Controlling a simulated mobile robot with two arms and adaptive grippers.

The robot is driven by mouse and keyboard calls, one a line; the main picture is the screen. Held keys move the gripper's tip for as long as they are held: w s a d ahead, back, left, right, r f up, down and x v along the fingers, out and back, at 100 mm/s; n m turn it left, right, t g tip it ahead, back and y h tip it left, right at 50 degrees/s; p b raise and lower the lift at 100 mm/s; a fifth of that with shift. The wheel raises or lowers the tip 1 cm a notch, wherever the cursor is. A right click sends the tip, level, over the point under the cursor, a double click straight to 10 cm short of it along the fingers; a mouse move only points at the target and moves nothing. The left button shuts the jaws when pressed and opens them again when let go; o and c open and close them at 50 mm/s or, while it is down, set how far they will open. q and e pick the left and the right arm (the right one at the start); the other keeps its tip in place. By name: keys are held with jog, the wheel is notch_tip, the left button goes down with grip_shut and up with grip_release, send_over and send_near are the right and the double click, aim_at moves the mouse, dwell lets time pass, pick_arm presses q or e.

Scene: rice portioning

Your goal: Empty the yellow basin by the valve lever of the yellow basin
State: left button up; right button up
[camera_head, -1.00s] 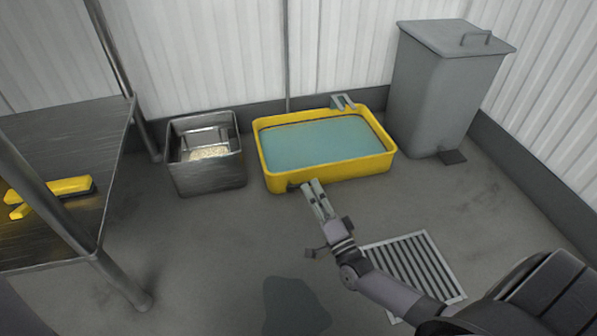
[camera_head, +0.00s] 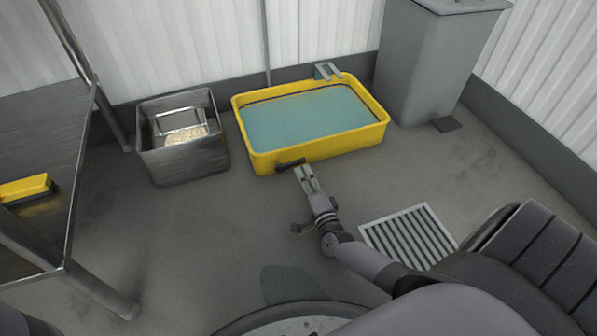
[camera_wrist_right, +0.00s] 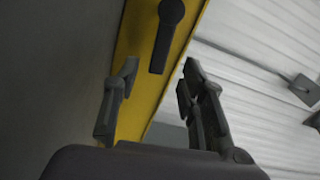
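The yellow basin (camera_head: 325,150) stands on the floor against the back wall and holds blue-green water (camera_head: 305,118). Its dark valve lever (camera_head: 289,165) is on the front side, near the left corner. In the right wrist view the lever (camera_wrist_right: 168,32) hangs on the yellow wall (camera_wrist_right: 138,90), ahead of the fingers. My right gripper (camera_head: 306,176) is just in front of the lever. In the right wrist view my right gripper (camera_wrist_right: 158,80) is open, with nothing between its fingers, and the lever appears beyond the fingertips. My left gripper is not in view.
A steel bin (camera_head: 186,160) with a pale-grained tray stands left of the basin. A grey lidded bin (camera_head: 435,60) with a pedal stands right. A floor drain grate (camera_head: 410,238) lies front right. A metal table (camera_head: 40,130) with a yellow-and-black item (camera_head: 25,188) is at left.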

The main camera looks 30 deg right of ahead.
aim_at(297, 164)
jog(key=b+x, duration=0.2)
jog(key=x, duration=0.2)
jog(key=shift+w+f, duration=0.15)
jog(key=shift+w, duration=0.1)
jog(key=shift+w+d, duration=0.2)
jog(key=shift+w, duration=0.4)
jog(key=shift+c, duration=0.3)
grip_shut()
